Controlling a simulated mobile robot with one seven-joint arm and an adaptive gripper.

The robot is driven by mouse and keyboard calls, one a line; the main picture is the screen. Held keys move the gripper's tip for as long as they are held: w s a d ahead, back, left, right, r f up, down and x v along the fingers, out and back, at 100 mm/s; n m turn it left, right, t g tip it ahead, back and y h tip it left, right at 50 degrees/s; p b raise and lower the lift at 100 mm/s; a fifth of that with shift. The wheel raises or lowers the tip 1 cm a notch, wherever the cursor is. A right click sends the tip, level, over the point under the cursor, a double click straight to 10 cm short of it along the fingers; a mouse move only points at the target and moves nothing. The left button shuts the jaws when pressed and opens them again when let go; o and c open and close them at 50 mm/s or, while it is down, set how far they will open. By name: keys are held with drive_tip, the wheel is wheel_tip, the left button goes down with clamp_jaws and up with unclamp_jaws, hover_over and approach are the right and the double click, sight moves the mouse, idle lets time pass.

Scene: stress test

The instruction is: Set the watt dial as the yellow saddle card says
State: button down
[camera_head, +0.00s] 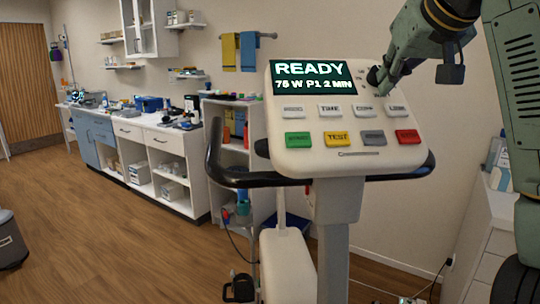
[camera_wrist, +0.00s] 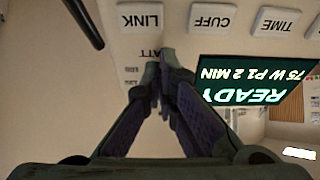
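The console (camera_head: 300,160) has a dark screen (camera_head: 312,78) reading "READY" and "75 W P1 2 MIN"; the same text is upside down in the wrist view (camera_wrist: 255,83). My gripper (camera_head: 379,77) is at the console's upper right, right of the screen, where a dark round shape shows at its tips. In the wrist view the fingertips (camera_wrist: 157,80) are close together, beside a partly covered label ending in "ATT". The fingers hide the watt dial there, so I cannot tell whether they hold it or which way it points. I see no yellow saddle card.
Below the screen are grey keys, including a LINK key (camera_head: 397,110), above green, yellow, grey and red keys. A black handlebar (camera_head: 235,178) curves around the console's left. A white cabinet (camera_head: 490,235) stands at the right; a long counter (camera_head: 150,135) at the back left.

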drive_tip(key=shift+w+a, duration=0.15)
drive_tip(key=shift+a, duration=0.35)
drive_tip(key=shift+f, duration=0.15)
drive_tip(key=shift+s+f, duration=0.15)
drive_tip(key=shift+s, duration=0.1)
drive_tip(key=s+r, duration=0.3)
drive_tip(key=r, duration=0.2)
drive_tip(key=shift+s+d, duration=0.15)
drive_tip(key=shift+s, duration=0.25)
drive_tip(key=shift+f, duration=0.1)
